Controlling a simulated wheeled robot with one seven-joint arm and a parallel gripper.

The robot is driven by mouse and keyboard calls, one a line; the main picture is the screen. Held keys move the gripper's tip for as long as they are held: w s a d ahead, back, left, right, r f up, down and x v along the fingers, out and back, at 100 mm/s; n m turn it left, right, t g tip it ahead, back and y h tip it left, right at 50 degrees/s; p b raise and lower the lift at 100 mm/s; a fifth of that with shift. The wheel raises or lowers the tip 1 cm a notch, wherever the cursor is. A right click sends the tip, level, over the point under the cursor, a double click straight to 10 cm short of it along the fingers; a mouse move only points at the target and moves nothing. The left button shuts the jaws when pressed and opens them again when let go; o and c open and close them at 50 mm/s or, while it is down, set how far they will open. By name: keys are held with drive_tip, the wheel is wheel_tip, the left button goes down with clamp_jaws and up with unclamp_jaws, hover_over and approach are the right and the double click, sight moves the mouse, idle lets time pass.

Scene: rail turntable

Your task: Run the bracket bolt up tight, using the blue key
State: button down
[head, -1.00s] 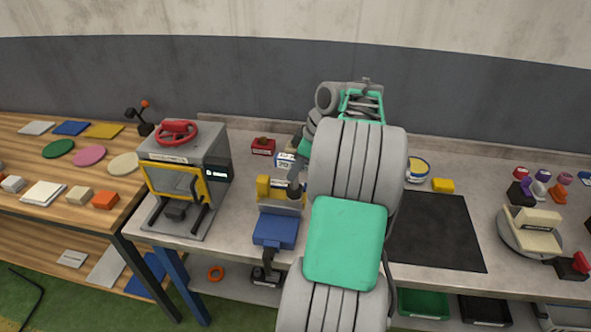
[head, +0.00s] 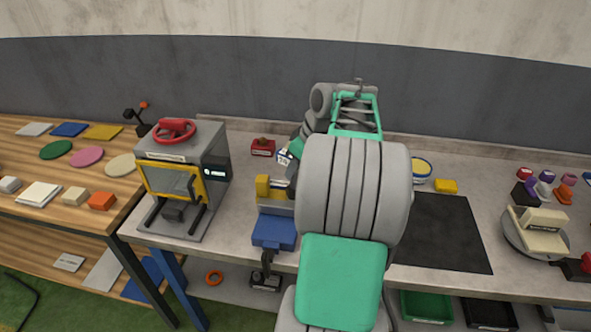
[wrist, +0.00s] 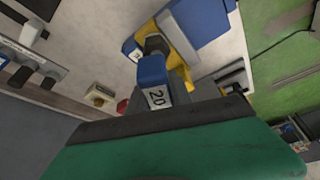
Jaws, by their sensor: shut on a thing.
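The blue key (wrist: 153,74) carries a white label reading 20. In the wrist view it stands out beyond the green body of my gripper (wrist: 178,92), which is shut on it. In the head view my arm covers most of the gripper, and part of the key's label (head: 284,157) shows. The yellow bracket (wrist: 177,38) sits at the blue vise (wrist: 200,18); both also show in the head view, the bracket (head: 263,187) above the vise (head: 273,232). A dark bolt head (wrist: 156,44) lies right by the key's end; I cannot tell whether they are engaged.
A grey press with a red wheel (head: 174,130) stands left of the vise. A small red block (head: 263,147) lies behind it. A black mat (head: 438,232), a yellow block (head: 446,186) and a round turntable (head: 510,238) are to the right. The mat is clear.

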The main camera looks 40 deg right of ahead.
idle(0.4)
drive_tip(key=shift+m+h+b, duration=0.9)
drive_tip(key=shift+m+b, duration=0.55)
drive_tip(key=shift+m, duration=1.05)
drive_tip(key=shift+b, duration=0.3)
drive_tip(key=m+h+b, duration=0.1)
drive_tip(key=m, duration=0.1)
drive_tip(key=m+h, duration=0.1)
drive_tip(key=m, duration=0.1)
drive_tip(key=shift+w+a+m+g+b, duration=0.1)
drive_tip(key=shift+a+m+g+b, duration=0.05)
drive_tip(key=shift+m+g+b, duration=0.2)
drive_tip(key=shift+m, duration=0.35)
